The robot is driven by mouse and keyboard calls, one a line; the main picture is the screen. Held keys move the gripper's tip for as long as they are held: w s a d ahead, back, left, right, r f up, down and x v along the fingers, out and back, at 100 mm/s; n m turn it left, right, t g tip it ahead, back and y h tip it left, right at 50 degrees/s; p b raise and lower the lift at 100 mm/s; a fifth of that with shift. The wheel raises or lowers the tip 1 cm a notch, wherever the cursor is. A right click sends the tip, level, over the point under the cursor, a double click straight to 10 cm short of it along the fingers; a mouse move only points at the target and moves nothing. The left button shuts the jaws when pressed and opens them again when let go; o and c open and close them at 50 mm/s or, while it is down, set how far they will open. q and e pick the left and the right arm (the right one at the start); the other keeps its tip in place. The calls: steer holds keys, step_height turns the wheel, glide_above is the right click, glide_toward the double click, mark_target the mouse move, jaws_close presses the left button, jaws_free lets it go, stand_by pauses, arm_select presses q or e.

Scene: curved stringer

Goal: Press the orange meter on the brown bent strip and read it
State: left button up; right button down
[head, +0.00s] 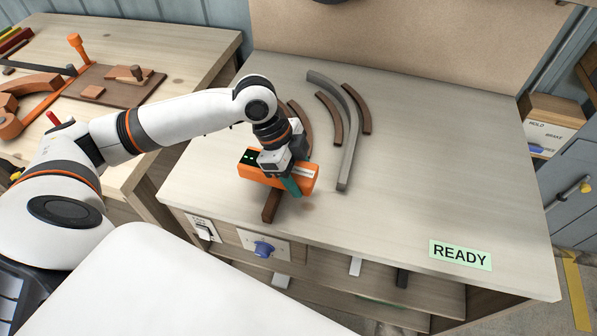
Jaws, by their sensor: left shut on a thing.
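My left gripper (284,177) is shut on the orange meter (255,172), a boxy tool with a dark panel with small green lights at its left end. The meter is above or on a brown bent strip (270,207) that lies on the pale workbench (400,190). The strip's near end shows below the meter, and a brown curved part shows behind my wrist. The meter and my arm hide its middle. I cannot tell whether the meter touches the strip. No reading is legible. My right gripper is out of view.
A grey curved strip (345,150) lies between two short brown curved pieces (329,117) (357,108). A green READY label (460,255) is at the front right. A blue knob (263,249) is on the bench front. The bench's right side is clear.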

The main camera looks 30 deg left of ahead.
arm_select(q)
steer(key=shift+f, duration=0.45)
stand_by(0.8)
steer(key=shift+f+p, duration=0.15)
steer(key=shift+p, duration=0.25)
stand_by(2.1)
step_height(320, 180, up, 7)
steer(key=p, duration=0.9)
stand_by(0.4)
stand_by(1.0)
